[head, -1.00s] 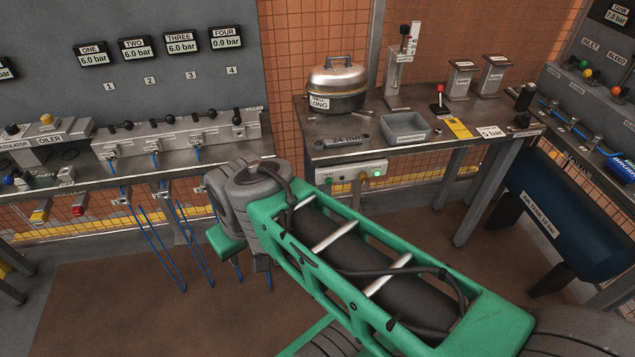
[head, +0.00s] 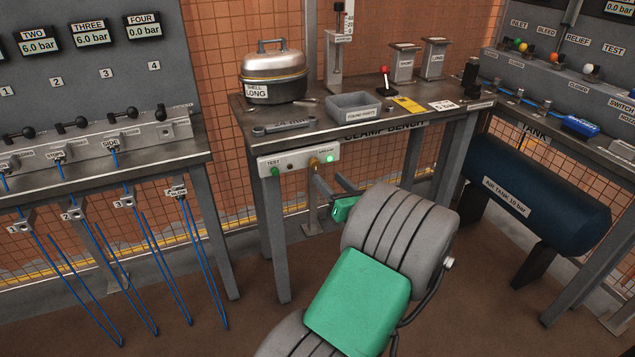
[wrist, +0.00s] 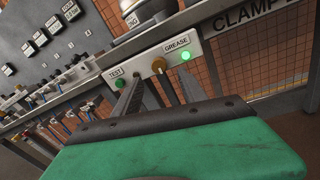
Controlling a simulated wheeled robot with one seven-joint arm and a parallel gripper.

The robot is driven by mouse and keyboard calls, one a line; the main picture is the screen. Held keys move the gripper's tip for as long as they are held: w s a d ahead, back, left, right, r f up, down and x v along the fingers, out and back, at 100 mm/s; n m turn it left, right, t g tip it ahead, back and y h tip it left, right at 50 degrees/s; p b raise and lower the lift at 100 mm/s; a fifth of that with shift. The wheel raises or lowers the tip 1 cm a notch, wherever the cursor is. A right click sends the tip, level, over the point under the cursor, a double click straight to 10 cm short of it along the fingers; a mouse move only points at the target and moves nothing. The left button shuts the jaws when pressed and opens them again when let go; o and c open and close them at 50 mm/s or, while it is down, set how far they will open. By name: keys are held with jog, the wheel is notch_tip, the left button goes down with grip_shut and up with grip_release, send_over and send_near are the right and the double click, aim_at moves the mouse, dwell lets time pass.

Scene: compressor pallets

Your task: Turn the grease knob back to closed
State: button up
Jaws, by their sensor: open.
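The grease knob (head: 314,164) is a small brass-coloured knob on the pale control box (head: 292,167) under the front edge of the clamp bench. In the wrist view the knob (wrist: 158,66) shows below the GREASE label, close to the far end of the right finger. A lit green lamp (wrist: 186,56) is just right of it. My gripper (wrist: 147,84) is open and empty, its two dark fingers pointing at the box. In the head view my gripper (head: 328,180) is just below and in front of the box. Contact with the knob and its exact turn cannot be told.
A green TEST button (wrist: 119,83) is left of the knob. Above, the clamp bench (head: 300,132) holds a spanner (head: 282,127), a grey tray (head: 356,106) and a lidded pot (head: 273,75). Blue hoses hang at left. The air tank (head: 530,190) is at right.

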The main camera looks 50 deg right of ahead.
aim_at(316, 165)
jog(key=b+x, duration=0.1)
jog(key=x, duration=0.6)
jog(key=shift+w+d+r, duration=0.15)
jog(key=shift+w, duration=0.15)
grip_shut()
